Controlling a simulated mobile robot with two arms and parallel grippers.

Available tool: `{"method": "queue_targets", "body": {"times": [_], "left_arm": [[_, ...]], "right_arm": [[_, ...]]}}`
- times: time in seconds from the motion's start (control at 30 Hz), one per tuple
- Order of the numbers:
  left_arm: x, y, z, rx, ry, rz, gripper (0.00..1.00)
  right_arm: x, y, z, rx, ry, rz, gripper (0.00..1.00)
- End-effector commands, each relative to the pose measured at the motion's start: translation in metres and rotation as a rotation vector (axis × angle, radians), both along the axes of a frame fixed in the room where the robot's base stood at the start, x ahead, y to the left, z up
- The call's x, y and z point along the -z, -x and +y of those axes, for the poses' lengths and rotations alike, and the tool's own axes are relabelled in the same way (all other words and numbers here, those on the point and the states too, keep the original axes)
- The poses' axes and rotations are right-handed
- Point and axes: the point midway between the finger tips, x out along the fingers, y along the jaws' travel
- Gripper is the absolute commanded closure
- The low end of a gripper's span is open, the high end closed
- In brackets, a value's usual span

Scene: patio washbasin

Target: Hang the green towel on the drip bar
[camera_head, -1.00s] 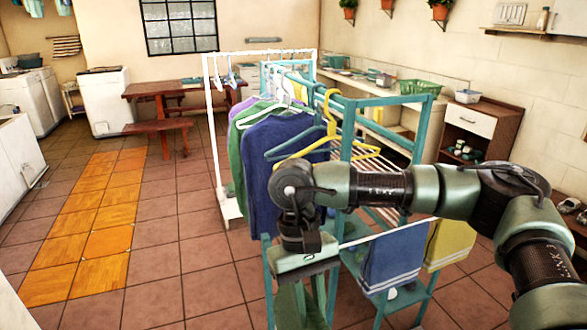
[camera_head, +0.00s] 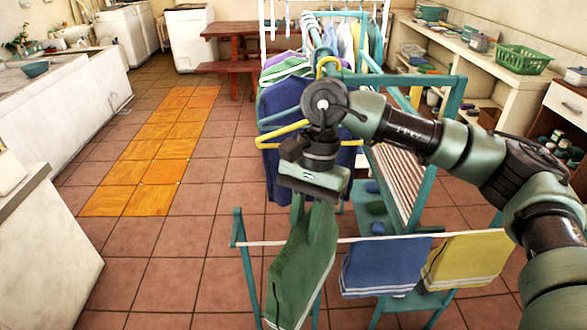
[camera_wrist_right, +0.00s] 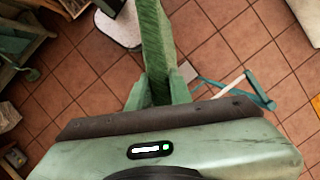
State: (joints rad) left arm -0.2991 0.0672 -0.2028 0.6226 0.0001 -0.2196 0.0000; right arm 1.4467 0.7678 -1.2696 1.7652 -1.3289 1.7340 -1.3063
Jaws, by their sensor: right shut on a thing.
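The green towel (camera_head: 300,265) hangs down from my right gripper (camera_head: 318,197), which is shut on its upper end. The towel also shows between the fingers in the right wrist view (camera_wrist_right: 152,35). The drip bar (camera_head: 258,243) is a thin white bar on a teal frame. In the head view the towel overlaps the left part of the bar; whether they touch I cannot tell. A blue towel (camera_head: 385,265) and a yellow towel (camera_head: 468,258) hang on the bar to the right. The bar's end shows in the right wrist view (camera_wrist_right: 233,80). My left gripper is not in view.
A clothes rack with dark blue garments (camera_head: 285,100) and a yellow hanger (camera_head: 275,135) stands behind my right arm. A slatted teal rack (camera_head: 395,185) stands beyond the bar. A white counter (camera_head: 45,240) is at left. The tiled floor between is clear.

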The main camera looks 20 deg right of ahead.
Motion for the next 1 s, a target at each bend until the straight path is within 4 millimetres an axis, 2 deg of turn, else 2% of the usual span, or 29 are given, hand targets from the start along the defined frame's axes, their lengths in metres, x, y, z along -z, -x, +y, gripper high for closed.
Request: {"method": "queue_targets", "body": {"times": [0.03, 0.3, 0.5, 0.67, 0.8, 1.0], "left_arm": [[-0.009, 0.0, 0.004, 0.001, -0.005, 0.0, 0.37], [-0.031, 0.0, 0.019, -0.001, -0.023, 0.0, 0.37], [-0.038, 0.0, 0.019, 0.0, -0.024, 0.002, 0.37], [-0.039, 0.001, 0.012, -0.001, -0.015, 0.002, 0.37], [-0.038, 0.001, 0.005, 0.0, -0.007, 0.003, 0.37], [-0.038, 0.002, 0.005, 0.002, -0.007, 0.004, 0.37]], "right_arm": [[-0.012, -0.004, 0.004, 0.098, -0.005, 0.001, 1.0], [-0.055, -0.029, 0.016, 0.682, 0.001, -0.002, 1.0], [-0.074, -0.04, 0.018, 0.965, 0.007, -0.002, 1.0], [-0.078, -0.043, 0.018, 1.048, 0.011, -0.001, 1.0], [-0.077, -0.044, 0.017, 1.055, 0.012, 0.0, 1.0], [-0.077, -0.045, 0.017, 1.053, 0.012, -0.001, 1.0]]}}
